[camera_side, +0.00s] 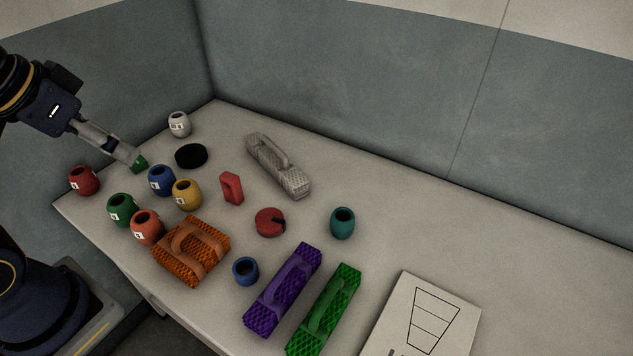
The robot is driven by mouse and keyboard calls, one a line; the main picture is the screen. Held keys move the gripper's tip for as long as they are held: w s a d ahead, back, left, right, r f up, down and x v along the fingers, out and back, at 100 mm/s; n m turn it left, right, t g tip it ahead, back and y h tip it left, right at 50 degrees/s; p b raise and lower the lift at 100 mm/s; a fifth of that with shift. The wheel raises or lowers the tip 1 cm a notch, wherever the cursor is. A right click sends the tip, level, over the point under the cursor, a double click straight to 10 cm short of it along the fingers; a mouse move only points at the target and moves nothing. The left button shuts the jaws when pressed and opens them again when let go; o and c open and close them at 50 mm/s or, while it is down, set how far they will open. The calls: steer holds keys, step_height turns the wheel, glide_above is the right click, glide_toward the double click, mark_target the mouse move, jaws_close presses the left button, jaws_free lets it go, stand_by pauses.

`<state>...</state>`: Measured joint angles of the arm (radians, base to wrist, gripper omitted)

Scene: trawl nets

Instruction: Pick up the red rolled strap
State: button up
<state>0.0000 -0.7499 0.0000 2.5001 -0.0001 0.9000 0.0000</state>
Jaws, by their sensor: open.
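A red, round, flat piece (270,222) with a dark notch in its right side lies on the table near the middle of the group; it looks like the rolled strap. A small upright red block (231,188) stands up and left of it, apart from it. My gripper (138,162) is at the upper left, above the cluster of pots and well left of both red things. It is open. A green patch shows at its tip; I cannot tell whether it is a fingertip or something behind.
Several small pots, including a blue one (161,180) and a yellow one (187,195), crowd the left. A black disc (191,156), grey net bundle (278,165), orange bundle (191,250), purple bundle (283,289) and teal pot (342,223) surround the red piece. Upper right table is clear.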

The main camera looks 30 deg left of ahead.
steer(key=o, duration=0.5)
steer(key=g, duration=0.4)
glide_above(269, 218)
steer(key=s, duration=0.1)
steer(key=f, duration=2.9)
steer(key=shift+s+f, duration=0.2)
steer(key=shift+f, duration=0.15)
steer(key=shift+w+f, duration=0.25)
steer(key=shift+f, duration=0.75)
steer(key=shift+w+f, duration=0.25)
steer(key=shift+f, duration=0.75)
steer(key=shift+w+f, duration=0.25)
steer(key=shift+f, duration=0.75)
